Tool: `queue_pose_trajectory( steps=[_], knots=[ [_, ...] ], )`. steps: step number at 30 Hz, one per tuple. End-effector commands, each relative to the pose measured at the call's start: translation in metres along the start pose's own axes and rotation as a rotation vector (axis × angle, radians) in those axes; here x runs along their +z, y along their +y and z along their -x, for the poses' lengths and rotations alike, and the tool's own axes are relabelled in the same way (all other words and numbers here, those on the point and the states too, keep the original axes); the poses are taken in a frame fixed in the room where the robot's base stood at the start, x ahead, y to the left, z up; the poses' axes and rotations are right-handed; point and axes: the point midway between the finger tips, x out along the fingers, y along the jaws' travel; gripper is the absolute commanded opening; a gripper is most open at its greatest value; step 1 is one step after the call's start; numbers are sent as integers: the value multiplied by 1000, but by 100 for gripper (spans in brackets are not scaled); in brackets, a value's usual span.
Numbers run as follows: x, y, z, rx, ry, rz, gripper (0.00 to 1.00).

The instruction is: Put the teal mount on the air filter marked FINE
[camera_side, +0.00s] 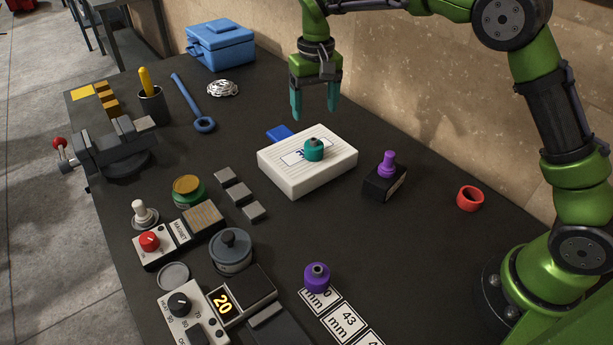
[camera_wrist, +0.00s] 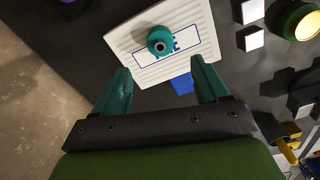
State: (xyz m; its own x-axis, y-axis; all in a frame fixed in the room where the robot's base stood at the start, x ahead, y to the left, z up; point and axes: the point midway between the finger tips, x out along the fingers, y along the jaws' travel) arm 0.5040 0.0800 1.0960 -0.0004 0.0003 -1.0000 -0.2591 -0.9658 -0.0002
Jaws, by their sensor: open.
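The teal mount (camera_side: 314,150) stands upright on top of the white air filter (camera_side: 335,178), over the middle of its label. The wrist view shows the mount (camera_wrist: 160,40) covering part of the blue lettering on the filter (camera_wrist: 196,62), so I cannot read the whole word. My gripper (camera_side: 315,112) is open and empty, with its teal fingers pointing down. It hangs above and behind the filter, clear of the mount. In the wrist view the gripper (camera_wrist: 162,75) has its fingers spread, with nothing between them.
A black block with a purple knob (camera_side: 387,172) stands right of the filter, and a red ring (camera_side: 470,198) lies further right. A blue flat piece (camera_side: 280,133) lies behind the filter. Grey blocks (camera_side: 239,196) lie at its left. A purple mount (camera_side: 317,278) stands at the front.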

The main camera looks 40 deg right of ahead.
Motion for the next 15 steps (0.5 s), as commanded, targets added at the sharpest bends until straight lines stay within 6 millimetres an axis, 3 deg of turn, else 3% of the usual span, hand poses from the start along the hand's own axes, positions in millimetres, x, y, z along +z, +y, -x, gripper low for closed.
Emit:
queue_pose_trajectory(
  steps=[8,11,15],
  knots=[
    [13,10,36,-32,35,-1,74],
    [35,25,62,-77,86,-5,74],
    [81,49,94,-152,179,-13,74]
  ],
)
